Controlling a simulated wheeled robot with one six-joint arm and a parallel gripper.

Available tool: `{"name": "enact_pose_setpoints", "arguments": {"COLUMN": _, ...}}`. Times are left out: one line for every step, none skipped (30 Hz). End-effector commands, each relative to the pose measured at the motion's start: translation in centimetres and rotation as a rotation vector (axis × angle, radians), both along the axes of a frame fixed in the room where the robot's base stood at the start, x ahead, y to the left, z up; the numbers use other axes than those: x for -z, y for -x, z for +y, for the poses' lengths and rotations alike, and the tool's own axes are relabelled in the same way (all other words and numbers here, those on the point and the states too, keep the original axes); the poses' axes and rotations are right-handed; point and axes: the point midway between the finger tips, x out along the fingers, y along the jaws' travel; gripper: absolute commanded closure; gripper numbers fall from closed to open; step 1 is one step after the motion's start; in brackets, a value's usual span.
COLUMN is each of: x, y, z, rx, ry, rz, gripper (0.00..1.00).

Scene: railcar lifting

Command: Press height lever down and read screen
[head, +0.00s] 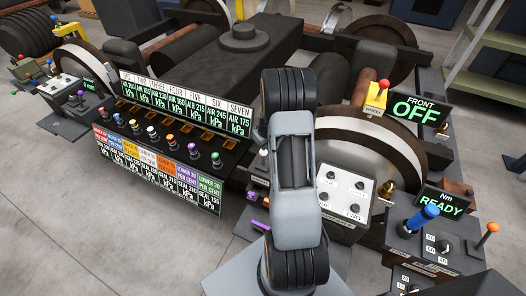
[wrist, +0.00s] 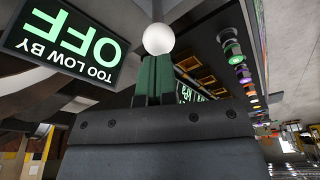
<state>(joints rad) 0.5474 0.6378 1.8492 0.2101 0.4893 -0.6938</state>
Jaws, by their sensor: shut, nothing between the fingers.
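In the wrist view a white ball knob (wrist: 158,39), which looks like the height lever's end, sits right at the tips of my gripper (wrist: 154,62). The green fingers are shut together with nothing between them. I cannot tell whether they touch the knob. In the head view my arm hides the gripper, and I cannot make out that screen there.
In the head view a panel of air readouts (head: 184,105) with coloured knobs stands left of my arm. Bare floor lies front left.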

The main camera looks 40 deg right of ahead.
Motion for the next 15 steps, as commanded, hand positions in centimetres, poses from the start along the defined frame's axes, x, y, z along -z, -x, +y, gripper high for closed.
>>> {"name": "enact_pose_setpoints", "arguments": {"x": 0.3, "y": 0.0, "z": 0.0, "rx": 0.0, "ry": 0.0, "rz": 0.0, "gripper": 1.0}}
{"name": "enact_pose_setpoints", "arguments": {"x": 0.4, "y": 0.0, "z": 0.0, "rx": 0.0, "ry": 0.0, "rz": 0.0, "gripper": 1.0}}
{"name": "enact_pose_setpoints", "arguments": {"x": 0.5, "y": 0.0, "z": 0.0, "rx": 0.0, "ry": 0.0, "rz": 0.0, "gripper": 1.0}}
{"name": "enact_pose_setpoints", "arguments": {"x": 0.6, "y": 0.0, "z": 0.0, "rx": 0.0, "ry": 0.0, "rz": 0.0, "gripper": 1.0}}
{"name": "enact_pose_setpoints", "arguments": {"x": 0.7, "y": 0.0, "z": 0.0, "rx": 0.0, "ry": 0.0, "rz": 0.0, "gripper": 1.0}}
{"name": "enact_pose_setpoints", "arguments": {"x": 0.8, "y": 0.0, "z": 0.0, "rx": 0.0, "ry": 0.0, "rz": 0.0, "gripper": 1.0}}
{"name": "enact_pose_setpoints", "arguments": {"x": 0.9, "y": 0.0, "z": 0.0, "rx": 0.0, "ry": 0.0, "rz": 0.0, "gripper": 1.0}}
{"name": "enact_pose_setpoints", "arguments": {"x": 1.0, "y": 0.0, "z": 0.0, "rx": 0.0, "ry": 0.0, "rz": 0.0, "gripper": 1.0}}
{"name": "enact_pose_setpoints", "arguments": {"x": 1.1, "y": 0.0, "z": 0.0, "rx": 0.0, "ry": 0.0, "rz": 0.0, "gripper": 1.0}}
{"name": "enact_pose_setpoints", "arguments": {"x": 1.2, "y": 0.0, "z": 0.0, "rx": 0.0, "ry": 0.0, "rz": 0.0, "gripper": 1.0}}
{"name": "enact_pose_setpoints", "arguments": {"x": 1.3, "y": 0.0, "z": 0.0, "rx": 0.0, "ry": 0.0, "rz": 0.0, "gripper": 1.0}}
{"name": "enact_pose_setpoints", "arguments": {"x": 1.4, "y": 0.0, "z": 0.0, "rx": 0.0, "ry": 0.0, "rz": 0.0, "gripper": 1.0}}
{"name": "enact_pose_setpoints", "arguments": {"x": 1.5, "y": 0.0, "z": 0.0, "rx": 0.0, "ry": 0.0, "rz": 0.0, "gripper": 1.0}}
{"name": "enact_pose_setpoints", "arguments": {"x": 1.6, "y": 0.0, "z": 0.0, "rx": 0.0, "ry": 0.0, "rz": 0.0, "gripper": 1.0}}
{"name": "enact_pose_setpoints", "arguments": {"x": 1.7, "y": 0.0, "z": 0.0, "rx": 0.0, "ry": 0.0, "rz": 0.0, "gripper": 1.0}}
